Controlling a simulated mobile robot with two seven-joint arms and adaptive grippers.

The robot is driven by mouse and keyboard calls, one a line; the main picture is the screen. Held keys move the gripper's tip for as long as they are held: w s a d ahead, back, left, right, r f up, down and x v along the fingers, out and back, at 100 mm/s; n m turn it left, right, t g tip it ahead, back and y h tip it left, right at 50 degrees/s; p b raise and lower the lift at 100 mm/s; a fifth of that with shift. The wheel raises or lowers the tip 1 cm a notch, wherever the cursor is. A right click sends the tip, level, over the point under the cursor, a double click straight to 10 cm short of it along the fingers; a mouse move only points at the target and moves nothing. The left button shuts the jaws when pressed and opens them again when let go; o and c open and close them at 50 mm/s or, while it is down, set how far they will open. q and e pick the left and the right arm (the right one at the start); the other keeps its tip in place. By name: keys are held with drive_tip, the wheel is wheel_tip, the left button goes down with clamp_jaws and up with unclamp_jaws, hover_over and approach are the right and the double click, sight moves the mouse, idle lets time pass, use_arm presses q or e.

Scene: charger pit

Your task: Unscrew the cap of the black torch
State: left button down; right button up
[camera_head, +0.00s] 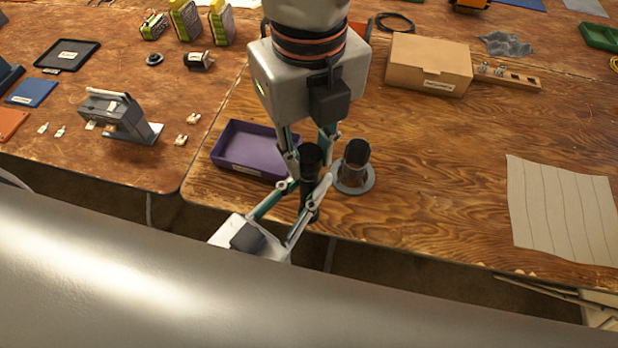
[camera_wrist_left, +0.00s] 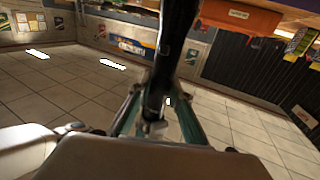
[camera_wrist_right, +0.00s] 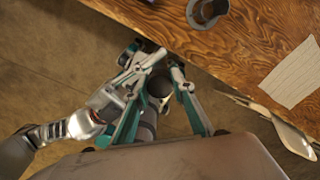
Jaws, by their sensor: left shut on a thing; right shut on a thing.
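The black torch (camera_head: 311,156) is upright in front of the table's near edge in the head view. It rises large and dark in the left wrist view (camera_wrist_left: 176,45) and shows nearly end-on in the right wrist view (camera_wrist_right: 158,86). My left gripper (camera_head: 308,187) comes from below and is shut around the torch's body. My right gripper (camera_head: 310,148) comes from above and is shut on the torch's upper end. The fingers hide much of the torch, and I cannot make out the seam of the cap.
A round grey stand with a dark upright cup (camera_head: 354,168) is just right of the grippers. A purple tray (camera_head: 233,165) is close on the left. A cardboard box (camera_head: 428,65) stands behind, and a pale ridged sheet (camera_head: 562,210) lies right. The table between is clear.

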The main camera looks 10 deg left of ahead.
drive_tip(key=n, duration=0.3)
drive_tip(key=shift+n, duration=0.4)
drive_tip(key=n, duration=0.3)
drive_tip(key=shift+n, duration=1.4)
drive_tip(key=n, duration=0.4)
drive_tip(key=shift+n, duration=0.8)
